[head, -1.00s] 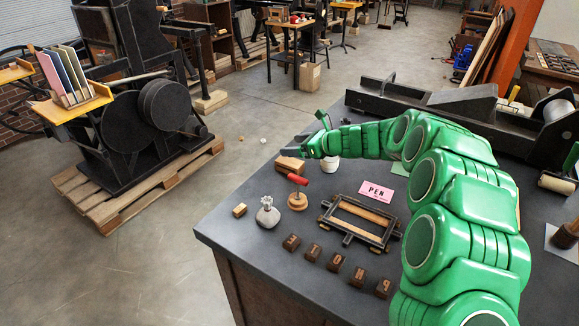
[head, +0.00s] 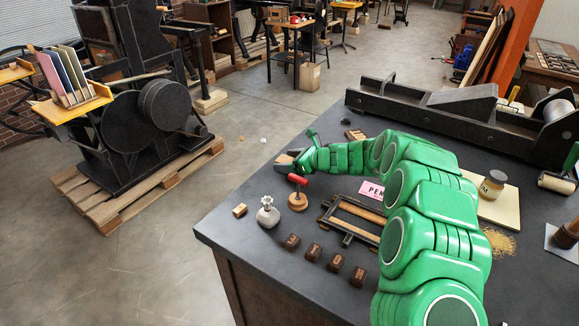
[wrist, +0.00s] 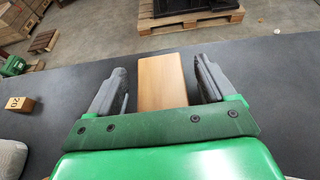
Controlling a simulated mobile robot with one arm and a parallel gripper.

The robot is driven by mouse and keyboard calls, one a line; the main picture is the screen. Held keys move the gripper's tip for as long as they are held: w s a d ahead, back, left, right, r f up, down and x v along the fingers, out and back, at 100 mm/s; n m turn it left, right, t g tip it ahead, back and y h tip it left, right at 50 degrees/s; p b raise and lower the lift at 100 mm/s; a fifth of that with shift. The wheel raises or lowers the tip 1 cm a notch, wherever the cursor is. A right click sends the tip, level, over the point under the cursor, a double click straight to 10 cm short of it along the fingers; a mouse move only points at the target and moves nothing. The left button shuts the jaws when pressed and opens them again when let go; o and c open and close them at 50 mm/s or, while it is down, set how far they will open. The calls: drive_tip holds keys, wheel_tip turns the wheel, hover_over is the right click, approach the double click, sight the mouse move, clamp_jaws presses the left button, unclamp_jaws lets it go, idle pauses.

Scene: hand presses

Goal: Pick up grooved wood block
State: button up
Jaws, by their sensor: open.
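A plain light-brown wood block (wrist: 162,80) lies on the dark tabletop, lengthwise between the fingers of my gripper (wrist: 160,72) in the wrist view. The fingers are open, with a gap on either side of the block. The block's near end is hidden behind my gripper's green plate, and I cannot make out a groove on it. In the head view the block (head: 284,158) shows only in part beside my gripper (head: 290,160), near the table's far left edge.
A black frame (head: 348,220) and several dark letter blocks (head: 313,252) lie in front. A jar (head: 492,185) stands at right.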

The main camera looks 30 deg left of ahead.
drive_tip(key=c, duration=1.1)
drive_tip(key=shift+r, duration=0.1)
